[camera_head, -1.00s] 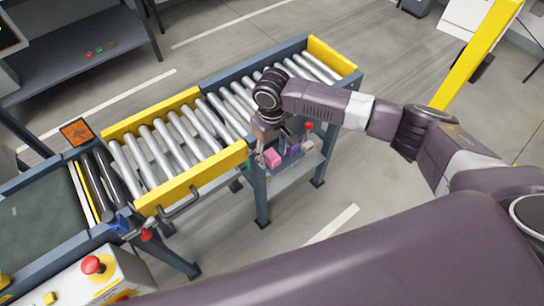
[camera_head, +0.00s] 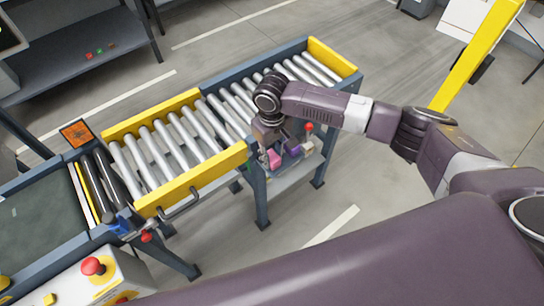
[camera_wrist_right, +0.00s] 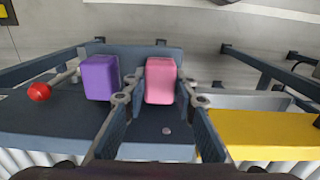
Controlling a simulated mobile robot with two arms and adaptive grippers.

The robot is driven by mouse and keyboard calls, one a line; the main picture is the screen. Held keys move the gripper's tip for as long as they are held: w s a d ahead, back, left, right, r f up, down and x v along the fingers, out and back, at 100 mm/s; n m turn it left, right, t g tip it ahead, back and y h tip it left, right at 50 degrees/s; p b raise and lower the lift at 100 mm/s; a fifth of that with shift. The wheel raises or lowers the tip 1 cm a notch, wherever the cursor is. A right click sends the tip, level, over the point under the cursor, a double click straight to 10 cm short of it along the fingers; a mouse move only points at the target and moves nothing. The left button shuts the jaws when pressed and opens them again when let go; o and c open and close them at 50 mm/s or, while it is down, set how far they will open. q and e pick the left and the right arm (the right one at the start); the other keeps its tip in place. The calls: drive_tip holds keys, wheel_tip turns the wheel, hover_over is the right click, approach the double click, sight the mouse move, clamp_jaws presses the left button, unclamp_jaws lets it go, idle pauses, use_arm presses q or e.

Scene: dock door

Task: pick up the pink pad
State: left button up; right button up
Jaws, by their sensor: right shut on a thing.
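The pink pad (camera_wrist_right: 160,80) is a small rounded block between the two fingers of my right gripper (camera_wrist_right: 160,90) in the wrist view. The fingers are shut on its sides. In the head view the pad (camera_head: 274,159) shows just below my right gripper (camera_head: 272,148), partly hidden by it, beside the roller conveyor's end. I cannot tell whether it touches a surface beneath. A purple block (camera_wrist_right: 99,77) stands close to the left finger in the wrist view. My left gripper is not in view.
The roller conveyor (camera_head: 190,183) with yellow side rails is left of the gripper. A red ball-like knob (camera_wrist_right: 39,91) lies left of the purple block in the wrist view. A red-buttoned control box (camera_head: 95,267) is at the front left. Open floor (camera_head: 390,215) lies to the right.

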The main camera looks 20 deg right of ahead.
sight(271, 156)
wheel_tip(271, 156, up, 20)
drive_tip(key=shift+b, duration=0.35)
drive_tip(key=o, duration=0.4)
drive_tip(key=c, duration=0.4)
drive_tip(key=shift+a+f, duration=0.1)
drive_tip(key=shift+f, duration=0.05)
